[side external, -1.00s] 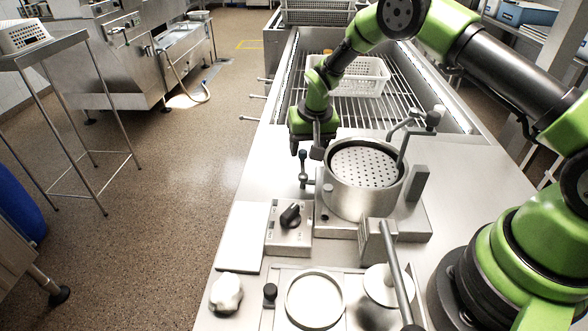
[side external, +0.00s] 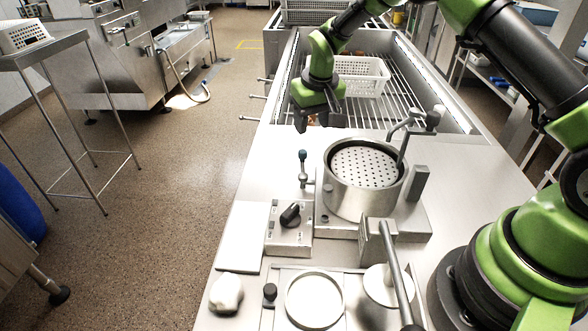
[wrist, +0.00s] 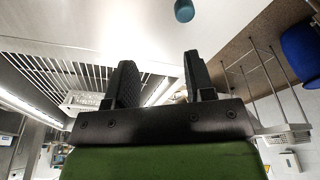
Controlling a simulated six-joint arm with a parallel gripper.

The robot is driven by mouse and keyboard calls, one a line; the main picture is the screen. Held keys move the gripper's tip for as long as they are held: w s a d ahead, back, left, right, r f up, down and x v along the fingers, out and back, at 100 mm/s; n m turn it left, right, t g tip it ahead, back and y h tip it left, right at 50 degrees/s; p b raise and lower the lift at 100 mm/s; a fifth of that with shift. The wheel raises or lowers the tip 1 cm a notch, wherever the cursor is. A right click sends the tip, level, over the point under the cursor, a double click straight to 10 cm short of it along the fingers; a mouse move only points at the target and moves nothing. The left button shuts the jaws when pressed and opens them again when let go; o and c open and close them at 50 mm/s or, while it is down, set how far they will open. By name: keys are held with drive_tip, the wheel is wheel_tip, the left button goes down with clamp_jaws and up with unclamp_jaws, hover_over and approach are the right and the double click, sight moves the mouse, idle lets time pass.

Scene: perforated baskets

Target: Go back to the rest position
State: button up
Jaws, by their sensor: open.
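My gripper (side external: 318,122) is open and empty in the side external view. It hangs above the worktop at the near end of the sunken rack, behind and left of the round pot. In the wrist view my two dark fingers (wrist: 158,84) stand apart with nothing between them. A small lever with a teal knob (side external: 302,155) stands upright on the worktop just below and in front of my gripper, apart from it. The teal knob also shows at the top of the wrist view (wrist: 184,10).
A white perforated basket (side external: 362,76) sits on the wire rack (side external: 385,112). A steel pot with a perforated plate (side external: 365,190), a dial box (side external: 290,226) and a white board (side external: 242,236) stand nearer on the worktop.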

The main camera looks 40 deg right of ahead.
drive_tip(key=s+a+r+t+y, duration=0.1)
drive_tip(key=s+r, duration=0.3)
drive_tip(key=r, duration=0.5)
drive_tip(key=s+a+r+t, duration=0.1)
drive_tip(key=s+a+r, duration=0.1)
drive_tip(key=s+r, duration=0.45)
drive_tip(key=s+a+r+t, duration=0.1)
drive_tip(key=s+r, duration=0.2)
drive_tip(key=s, duration=0.5)
drive_tip(key=s+a+r+m+t+y, duration=0.1)
drive_tip(key=s+a+r+t, duration=0.1)
drive_tip(key=s, duration=0.7)
drive_tip(key=shift+s+r+y, duration=0.3)
drive_tip(key=shift+r, duration=0.15)
